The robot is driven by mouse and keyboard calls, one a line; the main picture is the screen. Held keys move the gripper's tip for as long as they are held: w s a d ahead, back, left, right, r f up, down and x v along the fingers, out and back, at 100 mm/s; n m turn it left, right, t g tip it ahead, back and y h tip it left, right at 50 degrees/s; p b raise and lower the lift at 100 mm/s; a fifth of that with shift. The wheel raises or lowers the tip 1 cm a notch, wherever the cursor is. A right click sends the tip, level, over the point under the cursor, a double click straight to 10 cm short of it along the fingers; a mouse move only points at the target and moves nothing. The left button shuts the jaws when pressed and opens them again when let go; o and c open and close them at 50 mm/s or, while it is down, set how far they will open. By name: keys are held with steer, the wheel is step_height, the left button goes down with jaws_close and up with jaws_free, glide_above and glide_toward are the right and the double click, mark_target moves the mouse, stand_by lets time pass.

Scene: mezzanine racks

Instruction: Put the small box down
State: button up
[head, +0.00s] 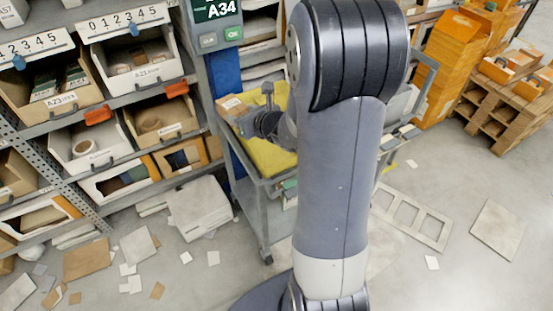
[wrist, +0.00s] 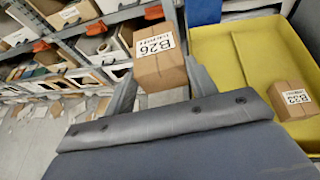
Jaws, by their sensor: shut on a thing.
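My gripper (wrist: 158,88) is shut on a small brown cardboard box (wrist: 160,70) with a white label reading B26. One finger is on each side of it in the wrist view. In the head view my gripper (head: 262,118) is over the left part of a yellow tray (head: 268,157) on a grey cart, with the small box (head: 231,103) at its left. Whether the held box touches anything below cannot be told. A second brown box (wrist: 291,100), labelled B32, sits in the yellow tray (wrist: 232,62), right of my gripper in the wrist view.
The grey cart (head: 248,158) stands beside a rack with several labelled bins (head: 138,62). A sign post reading A34 (head: 218,12) rises behind the cart. Cartons and flat pieces (head: 200,207) litter the floor. A wooden pallet (head: 508,105) stands at the right. My arm hides part of the cart.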

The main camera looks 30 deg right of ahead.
steer(key=s+d+f+m+h+b, duration=0.1)
steer(key=d+f+m+h+b, duration=0.1)
steer(key=d+f+b, duration=0.9)
steer(key=f+b, duration=0.1)
steer(key=f, duration=0.1)
steer(key=f+b, duration=0.1)
steer(key=f, duration=0.2)
steer(key=a+f+b, duration=0.1)
steer(key=f+b, duration=0.1)
steer(key=f, duration=0.1)
steer(key=shift+f, duration=0.25)
steer(key=shift+f, duration=0.2)
steer(key=o, duration=1)
steer(key=shift+r, duration=0.15)
